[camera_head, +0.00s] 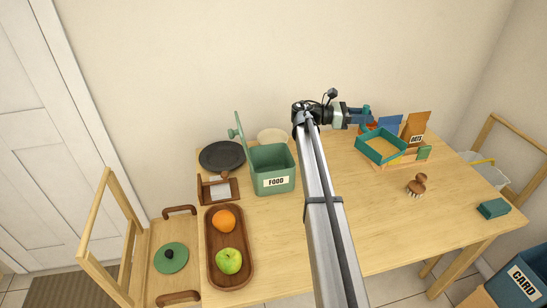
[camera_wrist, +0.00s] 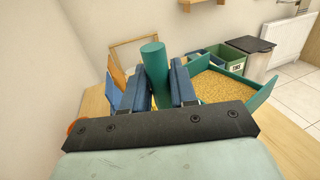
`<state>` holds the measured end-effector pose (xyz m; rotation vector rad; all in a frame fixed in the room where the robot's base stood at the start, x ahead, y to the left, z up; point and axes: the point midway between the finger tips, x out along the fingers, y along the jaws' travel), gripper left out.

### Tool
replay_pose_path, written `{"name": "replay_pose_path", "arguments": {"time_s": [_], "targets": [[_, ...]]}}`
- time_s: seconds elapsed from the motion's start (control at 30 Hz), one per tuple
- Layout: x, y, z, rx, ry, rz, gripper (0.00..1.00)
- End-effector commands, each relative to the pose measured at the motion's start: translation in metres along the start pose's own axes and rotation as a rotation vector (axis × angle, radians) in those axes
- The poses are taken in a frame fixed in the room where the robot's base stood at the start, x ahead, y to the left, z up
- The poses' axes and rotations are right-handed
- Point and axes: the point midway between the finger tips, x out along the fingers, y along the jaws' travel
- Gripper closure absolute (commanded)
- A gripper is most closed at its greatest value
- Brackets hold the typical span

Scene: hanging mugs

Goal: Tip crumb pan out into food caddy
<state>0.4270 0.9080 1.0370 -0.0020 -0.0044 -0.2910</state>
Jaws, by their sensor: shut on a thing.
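The crumb pan (camera_head: 364,153) is a teal square tray at the right of the table, with golden crumbs inside. It also shows in the wrist view (camera_wrist: 258,96), right of my fingers. My gripper (camera_head: 362,115) is shut on the pan's teal upright handle (camera_wrist: 155,75), which stands between the two blue fingers. The pan looks level; I cannot tell whether it touches the table. The caddy's inside looks empty from here.
A brown OATS packet (camera_head: 416,127) and a blue packet (camera_head: 390,123) stand behind the pan. A brush (camera_head: 417,186) and a teal block (camera_head: 493,208) lie to the right.

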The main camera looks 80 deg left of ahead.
Motion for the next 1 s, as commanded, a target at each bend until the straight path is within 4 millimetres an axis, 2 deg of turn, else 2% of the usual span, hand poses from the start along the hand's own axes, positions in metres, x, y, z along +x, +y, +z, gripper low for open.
{"name": "replay_pose_path", "arguments": {"time_s": [0.03,0.3,0.5,0.7,0.8,0.9,1.0], "targets": [[-0.026,0.015,0.007,0.001,-0.001,0.017,1.0],[-0.145,0.054,0.039,0.001,-0.001,0.08,1.0],[-0.236,0.072,0.063,0.002,-0.002,0.125,1.0],[-0.32,0.081,0.079,0.001,-0.003,0.154,1.0],[-0.353,0.083,0.084,0.001,-0.003,0.164,1.0],[-0.377,0.082,0.088,0.001,-0.003,0.17,1.0],[-0.391,0.082,0.091,0.001,-0.003,0.173,1.0]]}}
